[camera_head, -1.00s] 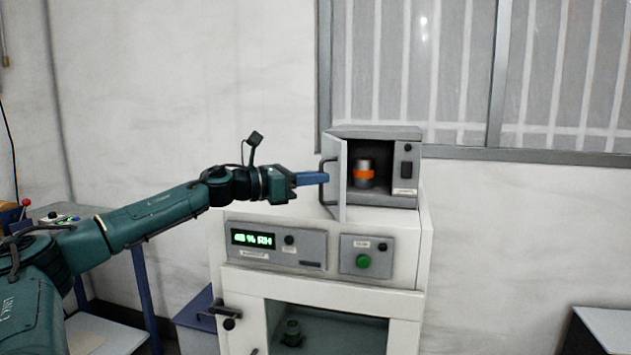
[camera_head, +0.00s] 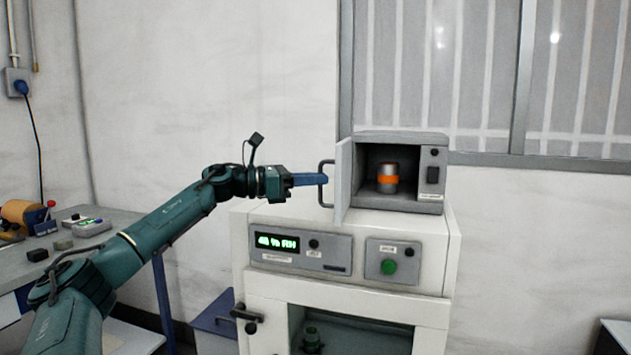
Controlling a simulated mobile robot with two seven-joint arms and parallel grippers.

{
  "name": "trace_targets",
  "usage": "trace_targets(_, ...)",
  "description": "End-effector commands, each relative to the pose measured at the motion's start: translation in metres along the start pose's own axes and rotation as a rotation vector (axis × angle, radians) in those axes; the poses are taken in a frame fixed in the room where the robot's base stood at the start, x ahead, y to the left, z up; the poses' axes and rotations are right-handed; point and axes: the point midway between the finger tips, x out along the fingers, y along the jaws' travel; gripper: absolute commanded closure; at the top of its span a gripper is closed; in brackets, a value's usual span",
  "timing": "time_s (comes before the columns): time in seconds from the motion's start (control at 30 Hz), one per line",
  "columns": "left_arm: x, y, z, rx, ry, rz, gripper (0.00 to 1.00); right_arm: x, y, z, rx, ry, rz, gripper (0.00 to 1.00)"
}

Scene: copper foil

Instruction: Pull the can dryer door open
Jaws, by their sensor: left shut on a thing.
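The can dryer is a small grey box (camera_head: 400,138) on top of a white cabinet. Its door (camera_head: 343,180) stands open, swung out to the left and seen nearly edge-on. A dark bar handle (camera_head: 321,198) sticks out from the door's left side. Inside the dryer a metal can with an orange band (camera_head: 388,178) stands upright. My left gripper (camera_head: 324,179) comes in from the left, its blue fingers shut on the door handle. The fingertips overlap the handle bar. My right gripper is not in view.
The white cabinet (camera_head: 240,245) below has a green humidity display (camera_head: 277,242), a green button (camera_head: 389,266) and a lower glazed compartment. A workbench (camera_head: 115,228) with small items stands at the left. A barred window is behind the dryer.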

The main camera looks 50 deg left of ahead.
Motion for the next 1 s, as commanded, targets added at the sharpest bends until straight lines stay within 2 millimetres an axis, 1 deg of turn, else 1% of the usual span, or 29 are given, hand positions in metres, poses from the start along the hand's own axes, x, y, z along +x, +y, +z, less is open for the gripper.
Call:
trace_targets(0.03, -0.0020, 0.0042, 0.0042, 0.001, -0.011, 0.016, 1.00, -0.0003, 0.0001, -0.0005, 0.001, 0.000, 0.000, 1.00)
trace_targets(0.33, -0.0023, 0.0043, 0.0053, 0.002, -0.013, 0.017, 1.00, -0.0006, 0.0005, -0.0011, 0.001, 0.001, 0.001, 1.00)
trace_targets(0.37, -0.0023, 0.0042, 0.0054, 0.002, -0.013, 0.016, 0.89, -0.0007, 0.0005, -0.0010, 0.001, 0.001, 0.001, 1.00)
trace_targets(0.6, -0.0014, 0.0028, 0.0035, 0.001, -0.008, 0.011, 0.69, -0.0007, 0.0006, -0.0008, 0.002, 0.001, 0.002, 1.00)
trace_targets(0.87, -0.0017, 0.0021, 0.0015, 0.001, -0.005, 0.008, 0.69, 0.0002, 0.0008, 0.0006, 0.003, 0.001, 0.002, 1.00)
trace_targets(1.0, -0.0096, 0.0032, -0.0033, 0.002, -0.002, 0.012, 0.69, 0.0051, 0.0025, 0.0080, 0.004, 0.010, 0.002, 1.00)
